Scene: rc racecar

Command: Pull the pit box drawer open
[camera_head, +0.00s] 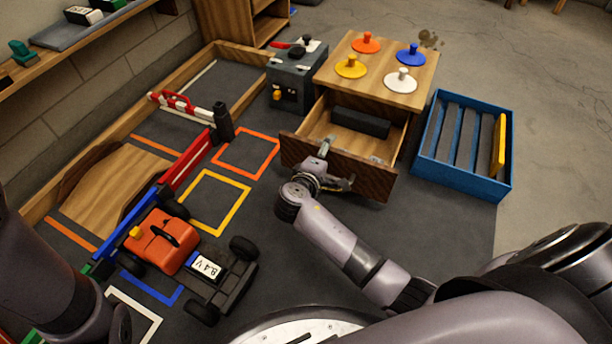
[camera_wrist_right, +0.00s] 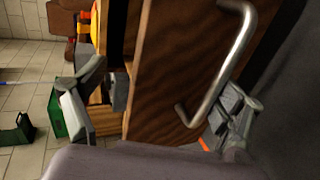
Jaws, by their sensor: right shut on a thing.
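The pit box (camera_head: 425,82) is a wooden cabinet with its drawer (camera_head: 375,181) standing well out of the body. A dark block (camera_head: 360,122) lies inside the drawer. My right gripper (camera_head: 332,167) is at the drawer front, with one finger at the top edge and the other in front of the panel. In the right wrist view the wooden drawer front (camera_wrist_right: 160,85) and its curved metal handle (camera_wrist_right: 228,75) show between the fingers (camera_wrist_right: 155,105). The exact contact is hidden. My left arm shows at lower left, but its gripper is not clearly visible.
Four-coloured knobbed discs, including a red one (camera_head: 366,42), rest on the pit box. A blue slatted tray (camera_head: 463,187) stands to the right. A grey box (camera_head: 290,82) stands to the left. The orange racecar (camera_head: 160,242) is at lower left, near taped floor squares.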

